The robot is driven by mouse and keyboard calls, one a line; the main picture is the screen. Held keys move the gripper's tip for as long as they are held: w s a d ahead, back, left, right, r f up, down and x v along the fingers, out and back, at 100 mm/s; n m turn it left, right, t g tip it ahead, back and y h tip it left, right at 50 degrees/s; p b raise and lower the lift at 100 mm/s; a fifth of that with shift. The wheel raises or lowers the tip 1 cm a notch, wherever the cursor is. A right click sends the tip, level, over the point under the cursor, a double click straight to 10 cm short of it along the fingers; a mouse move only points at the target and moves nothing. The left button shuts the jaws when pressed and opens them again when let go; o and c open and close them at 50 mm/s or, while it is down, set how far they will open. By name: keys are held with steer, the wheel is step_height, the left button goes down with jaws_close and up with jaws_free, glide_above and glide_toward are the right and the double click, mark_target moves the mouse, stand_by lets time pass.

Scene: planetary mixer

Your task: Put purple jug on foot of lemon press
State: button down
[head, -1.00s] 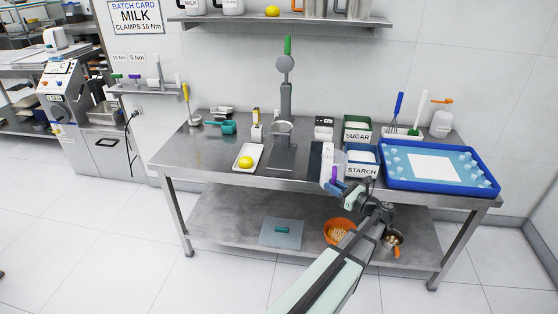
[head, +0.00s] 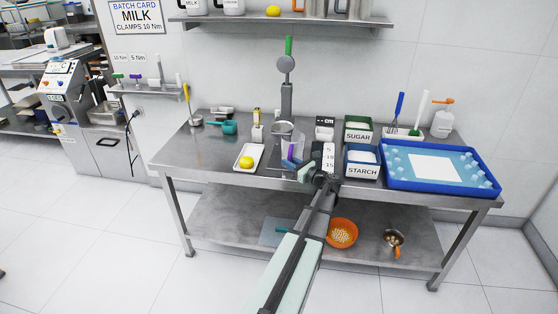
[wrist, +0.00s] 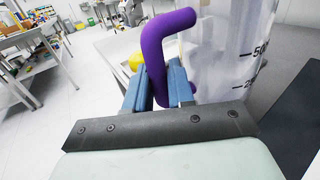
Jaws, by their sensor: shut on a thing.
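The purple jug (head: 296,147) is a clear, upright vessel with a purple handle. In the wrist view its purple handle (wrist: 153,55) stands between my blue fingers, with the marked clear body (wrist: 225,50) to the right. My gripper (head: 299,166) is shut on the handle. The lemon press (head: 287,95) stands at the back middle of the table, with a grey column and green-topped lever. Its flat foot (head: 272,160) is partly hidden behind the jug and my arm. The jug overlaps the foot in the head view; I cannot tell whether they touch.
A white tray (head: 239,164) with a lemon (head: 246,162) lies just left of the foot. A white numbered panel (head: 328,156) stands close on the right, beside the starch bin (head: 361,170). The press's ring (head: 281,128) is behind the jug. Bare table lies at far left.

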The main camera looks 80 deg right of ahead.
steer(key=shift+x, duration=1.55)
steer(key=x, duration=0.3)
steer(key=shift+w+d+f, duration=0.1)
steer(key=shift+w+d, duration=0.1)
steer(key=shift+s+a+f, duration=0.1)
steer(key=shift+s+f, duration=0.05)
steer(key=shift+f, duration=0.5)
steer(key=c, duration=1)
jaws_free()
steer(key=shift+f, duration=0.1)
